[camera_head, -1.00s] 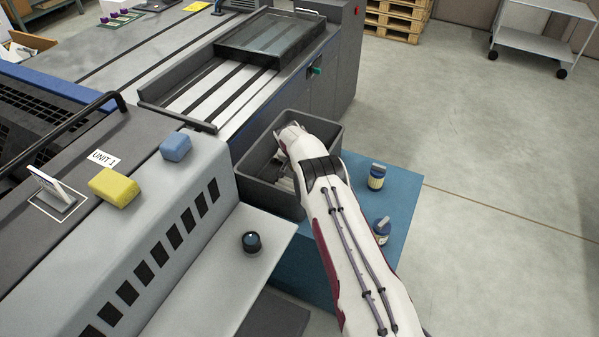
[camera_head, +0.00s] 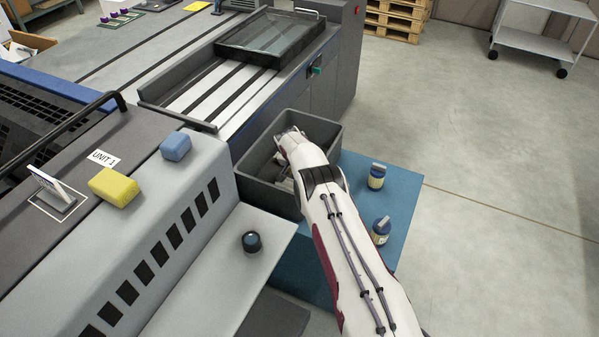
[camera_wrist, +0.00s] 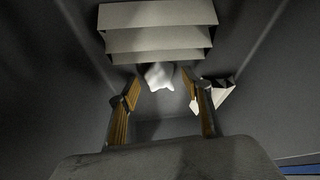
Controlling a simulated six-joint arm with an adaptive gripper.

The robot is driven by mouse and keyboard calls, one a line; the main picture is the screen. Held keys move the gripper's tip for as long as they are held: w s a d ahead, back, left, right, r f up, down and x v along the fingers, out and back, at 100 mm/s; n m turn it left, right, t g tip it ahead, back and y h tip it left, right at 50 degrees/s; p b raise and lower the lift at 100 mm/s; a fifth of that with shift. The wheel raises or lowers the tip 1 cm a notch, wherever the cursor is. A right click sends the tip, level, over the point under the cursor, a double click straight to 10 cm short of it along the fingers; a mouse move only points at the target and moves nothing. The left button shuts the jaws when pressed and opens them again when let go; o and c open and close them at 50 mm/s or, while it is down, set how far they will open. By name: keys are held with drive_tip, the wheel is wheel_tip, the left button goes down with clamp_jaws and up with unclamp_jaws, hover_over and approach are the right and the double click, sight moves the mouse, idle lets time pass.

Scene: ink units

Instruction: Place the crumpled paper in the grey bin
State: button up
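The grey bin (camera_head: 265,196) stands on a blue surface beside the press. My gripper reaches down into it and is mostly hidden behind the bin wall and my arm in the head view. In the wrist view my gripper (camera_wrist: 161,86) is open, its two fingers apart. A white crumpled paper (camera_wrist: 159,76) lies in the bin beyond and between the fingertips, with a gap on each side. Another white, angular piece (camera_wrist: 221,92) lies to the right of the right finger, partly hidden by it. I cannot tell whether it is paper.
A pale folded or stepped object (camera_wrist: 156,28) lies in the bin above the crumpled paper in the wrist view. Two small jars (camera_head: 377,178) stand on the blue surface (camera_head: 405,190) right of my arm. A yellow sponge (camera_head: 114,187) and blue sponge (camera_head: 175,146) sit on the press unit.

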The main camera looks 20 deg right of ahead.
drive_tip(key=shift+r, duration=0.35)
drive_tip(key=shift+s+a+r, duration=0.15)
drive_tip(key=shift+r, duration=0.15)
drive_tip(key=v, duration=1.1)
idle(0.6)
drive_tip(key=shift+s, duration=0.1)
idle(0.5)
drive_tip(key=s+a+r+n, duration=0.1)
drive_tip(key=s+r, duration=0.2)
drive_tip(key=r, duration=0.7)
drive_tip(key=s+a+r, duration=0.1)
drive_tip(key=s+r, duration=0.3)
drive_tip(key=r, duration=0.5)
drive_tip(key=s+a+r+n+y, duration=0.1)
drive_tip(key=s+a+r+n, duration=0.15)
drive_tip(key=s+r, duration=1.05)
drive_tip(key=s+a+r+n+t, duration=0.1)
drive_tip(key=s+r, duration=0.2)
drive_tip(key=s, duration=0.5)
drive_tip(key=s+a+r+n, duration=0.1)
drive_tip(key=s+a+r, duration=0.1)
drive_tip(key=s+r, duration=0.35)
drive_tip(key=s+a+f+n+y, duration=0.1)
drive_tip(key=s+f, duration=0.1)
drive_tip(key=s, duration=0.7)
drive_tip(key=s+a+f+n, duration=0.1)
drive_tip(key=s+f, duration=0.2)
drive_tip(key=s, duration=0.7)
drive_tip(key=shift+a+t+y, duration=0.3)
drive_tip(key=shift+t+y, duration=0.1)
